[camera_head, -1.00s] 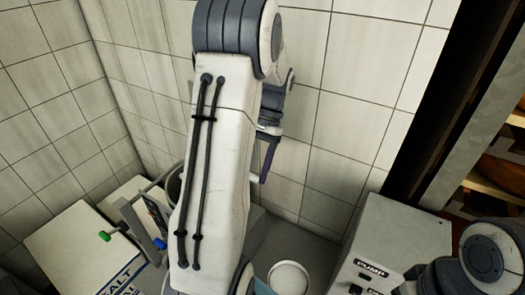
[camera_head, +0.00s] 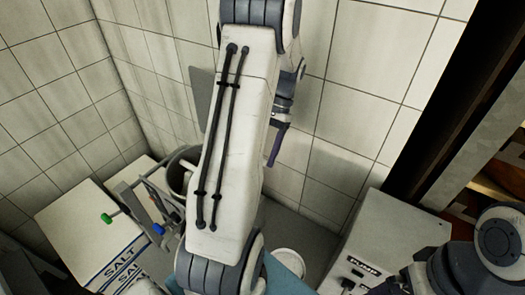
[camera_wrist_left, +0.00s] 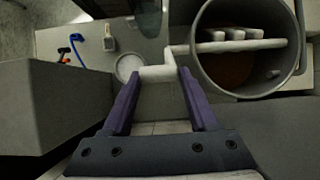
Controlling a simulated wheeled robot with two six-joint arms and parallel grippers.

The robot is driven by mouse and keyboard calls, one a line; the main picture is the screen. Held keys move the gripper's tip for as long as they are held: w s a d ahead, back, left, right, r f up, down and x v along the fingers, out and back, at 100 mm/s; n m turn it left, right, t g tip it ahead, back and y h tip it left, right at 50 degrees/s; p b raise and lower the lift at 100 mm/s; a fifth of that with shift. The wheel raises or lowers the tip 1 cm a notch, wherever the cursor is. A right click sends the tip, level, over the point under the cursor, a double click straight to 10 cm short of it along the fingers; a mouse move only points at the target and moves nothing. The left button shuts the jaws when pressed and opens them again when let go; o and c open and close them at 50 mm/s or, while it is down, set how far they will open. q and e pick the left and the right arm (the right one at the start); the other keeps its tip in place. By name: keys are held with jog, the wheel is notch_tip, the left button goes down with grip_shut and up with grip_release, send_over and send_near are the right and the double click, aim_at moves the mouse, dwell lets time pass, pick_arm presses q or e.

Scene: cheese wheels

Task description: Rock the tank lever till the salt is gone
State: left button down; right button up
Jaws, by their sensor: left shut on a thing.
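My left gripper (camera_wrist_left: 157,85), with purple fingers, is shut on the pale lever bar (camera_wrist_left: 157,73) in the left wrist view. The bar steps up and runs right across the open mouth of a round grey tank (camera_wrist_left: 204,70). White paddle-like blocks (camera_wrist_left: 235,35) lie along the bar over the tank's brown inside. In the head view my left gripper (camera_head: 273,160) shows one purple finger in front of the tiled wall. The tank rim (camera_head: 176,160) is partly hidden behind my left arm. Salt cannot be made out in the tank. My right gripper is out of view.
A grey box marked PUMP (camera_head: 390,235) stands at the right. A white round container (camera_head: 288,262) stands between it and my left arm. Tiled walls close off the back.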

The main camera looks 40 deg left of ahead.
pick_arm(q)
jog(key=shift+w+d+f, duration=0.1)
jog(key=shift+w+f, duration=0.15)
jog(key=shift+w, duration=0.05)
jog(key=shift+c, duration=1.2)
grip_release()
jog(key=shift+w, duration=0.1)
jog(key=b+v, duration=0.2)
jog(key=v, duration=0.5)
jog(key=shift+r, duration=0.35)
